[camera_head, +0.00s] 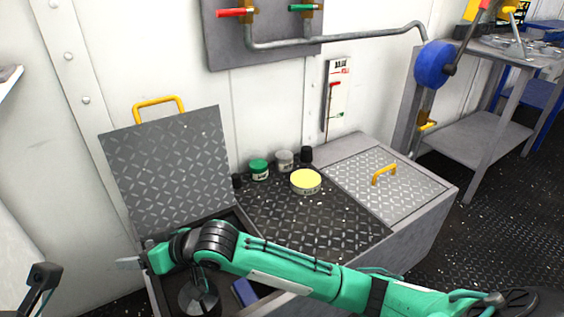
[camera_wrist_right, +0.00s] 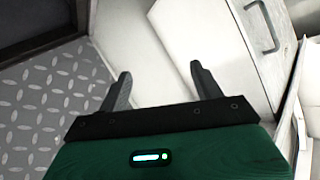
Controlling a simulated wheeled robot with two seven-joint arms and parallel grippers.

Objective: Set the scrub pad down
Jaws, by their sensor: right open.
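No scrub pad can be made out for certain. A small blue block (camera_head: 245,291) lies in the open bin (camera_head: 158,292), partly covered by my right arm; whether it is the pad I cannot tell. My right gripper (camera_head: 129,263) is at the bin's left side, below the raised lid. In the right wrist view its two dark fingers (camera_wrist_right: 158,88) are apart with nothing between them. Part of my left arm (camera_head: 42,277) shows at the lower left, but no left fingers can be made out.
The raised tread-plate lid (camera_head: 170,165) has a yellow handle. On the dark deck top (camera_head: 310,225) stand a yellow-topped tin (camera_head: 306,181), a green-lidded jar (camera_head: 260,169) and a grey jar (camera_head: 285,160). The front of that top is clear. A closed lid (camera_head: 390,187) lies to the right.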

